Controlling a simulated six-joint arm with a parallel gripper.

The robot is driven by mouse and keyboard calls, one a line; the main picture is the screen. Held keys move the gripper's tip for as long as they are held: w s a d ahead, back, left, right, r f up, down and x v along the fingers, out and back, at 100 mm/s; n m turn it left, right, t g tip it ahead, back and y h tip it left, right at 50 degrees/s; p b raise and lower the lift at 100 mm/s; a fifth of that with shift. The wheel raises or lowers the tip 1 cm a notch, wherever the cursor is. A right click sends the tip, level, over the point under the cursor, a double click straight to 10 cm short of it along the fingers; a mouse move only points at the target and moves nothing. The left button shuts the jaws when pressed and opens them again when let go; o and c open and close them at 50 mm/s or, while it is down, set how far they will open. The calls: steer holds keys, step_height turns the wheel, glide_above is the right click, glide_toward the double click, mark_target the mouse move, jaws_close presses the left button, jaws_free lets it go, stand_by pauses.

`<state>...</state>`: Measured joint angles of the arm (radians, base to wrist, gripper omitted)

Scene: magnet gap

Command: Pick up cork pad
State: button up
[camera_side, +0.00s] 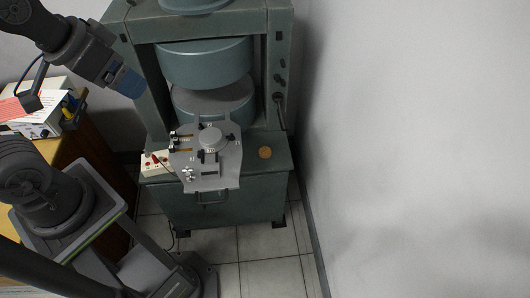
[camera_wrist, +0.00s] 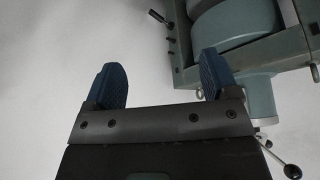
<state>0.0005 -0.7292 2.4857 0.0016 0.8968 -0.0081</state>
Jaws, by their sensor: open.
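The cork pad (camera_side: 265,152) is a small round orange-brown disc. It lies flat on the green ledge of the magnet's base, to the right of the grey plate, in the side view. My gripper (camera_side: 130,83) is at the upper left, left of the magnet frame and well away from the pad. In the wrist view my gripper (camera_wrist: 163,78) shows two blue fingers spread apart with nothing between them. The cork pad does not show in the wrist view.
The green magnet frame (camera_side: 279,50) with large round poles stands behind the ledge. A grey plate (camera_side: 212,178) with small fittings sits left of the pad. A white box with red parts (camera_side: 155,163) is at the ledge's left. A pale wall (camera_side: 420,150) rises on the right.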

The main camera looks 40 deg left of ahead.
steer(key=w+f+n+g, duration=0.1)
steer(key=w+n, duration=0.1)
steer(key=w, duration=1.1)
steer(key=n+g, duration=0.3)
steer(key=n, duration=0.1)
glide_above(265, 151)
steer(key=s, duration=0.1)
steer(key=shift+y, duration=0.4)
step_height(265, 151, down, 48)
steer(key=shift+d+r, duration=0.1)
steer(key=shift+r, duration=0.1)
steer(key=shift+w+f, duration=0.2)
steer(key=shift+f, duration=1.15)
steer(key=shift+w+f, duration=0.15)
steer(key=shift+f, duration=1.15)
steer(key=shift+c, duration=0.3)
steer(key=c, duration=0.9)
